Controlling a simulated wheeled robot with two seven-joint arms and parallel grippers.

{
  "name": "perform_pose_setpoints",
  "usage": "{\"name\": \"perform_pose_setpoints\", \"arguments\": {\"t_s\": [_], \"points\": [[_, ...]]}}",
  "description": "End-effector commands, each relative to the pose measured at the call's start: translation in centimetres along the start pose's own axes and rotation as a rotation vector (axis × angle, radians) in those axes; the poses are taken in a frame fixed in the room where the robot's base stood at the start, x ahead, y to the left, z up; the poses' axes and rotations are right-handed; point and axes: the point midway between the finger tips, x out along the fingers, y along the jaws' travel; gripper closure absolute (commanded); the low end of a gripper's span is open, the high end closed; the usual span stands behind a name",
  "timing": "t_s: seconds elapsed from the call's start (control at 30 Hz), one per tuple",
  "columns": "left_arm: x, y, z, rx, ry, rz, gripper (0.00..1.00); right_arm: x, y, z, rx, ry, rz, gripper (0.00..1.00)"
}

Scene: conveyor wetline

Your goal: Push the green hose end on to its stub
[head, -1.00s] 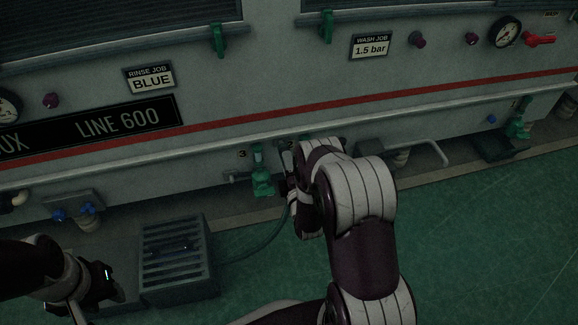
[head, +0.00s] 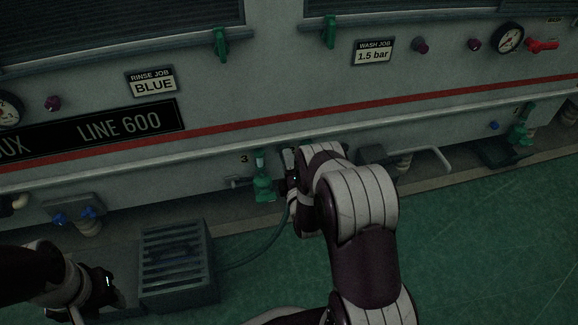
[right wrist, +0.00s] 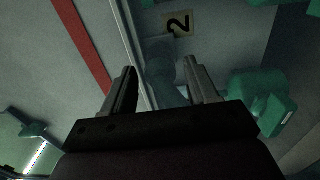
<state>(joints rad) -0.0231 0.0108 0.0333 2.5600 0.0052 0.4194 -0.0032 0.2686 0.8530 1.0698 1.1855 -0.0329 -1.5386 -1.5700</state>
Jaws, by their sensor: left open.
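The green hose (head: 262,250) runs along the floor from behind the grey slatted box and rises to my right gripper (head: 288,178), low against the machine's front. In the right wrist view, the fingers of my right gripper (right wrist: 162,85) stand on either side of a dull grey-green tube (right wrist: 168,92), which seems to be the hose end. A paler fitting (right wrist: 158,48) lies beyond it, beside a plate marked 2 (right wrist: 178,23); whether they touch is unclear. My arm hides this spot in the head view. My left gripper (head: 108,284) is open and empty at lower left.
A green valve (head: 263,180) marked 3 stands just left of my right gripper. The grey slatted box (head: 178,290) sits on the floor between my arms. A bent white pipe (head: 432,154) projects at right. Green floor (head: 480,250) is clear at right.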

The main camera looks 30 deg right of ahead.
Motion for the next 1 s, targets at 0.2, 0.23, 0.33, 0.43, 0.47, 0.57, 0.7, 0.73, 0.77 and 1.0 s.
{"name": "perform_pose_setpoints", "arguments": {"t_s": [0.2,0.23,0.33,0.43,0.47,0.57,0.7,0.73,0.77,1.0], "points": [[0.0,0.0,0.0,0.0,0.0,0.0,0.57,0.0,0.0,0.0,0.0,0.0,-0.001,0.33],[0.0,0.0,0.0,0.0,0.0,0.0,0.57,0.0,0.0,0.0,0.0,0.0,-0.001,0.33],[-0.4,0.0,0.0,0.0,0.0,0.0,0.57,-0.4,0.1,0.0,0.0,0.0,-0.002,0.33],[-1.6,0.0,-0.2,0.0,0.0,0.0,0.57,-2.0,0.5,0.0,0.0,0.0,-0.005,0.33],[-2.1,0.0,-0.2,0.0,0.0,0.0,0.57,-2.7,0.6,0.0,0.0,0.0,-0.005,0.33],[-3.7,0.0,-0.4,0.0,0.0,0.0,0.57,-5.6,0.7,0.0,0.0,-0.001,-0.007,0.33],[-5.2,0.0,-0.6,0.0,0.0,0.0,0.57,-9.3,0.5,0.0,0.0,-0.001,-0.005,0.33],[-5.4,0.0,-0.6,0.0,0.0,0.0,0.57,-10.0,0.4,0.0,0.0,-0.001,-0.006,0.33],[-5.6,0.0,-0.7,0.0,0.0,0.0,0.57,-10.5,0.4,0.0,0.0,-0.001,-0.004,0.33],[-6.0,0.0,-0.7,0.0,0.0,0.0,0.57,-12.7,0.0,0.0,0.0,0.0,-0.001,0.33]]}}
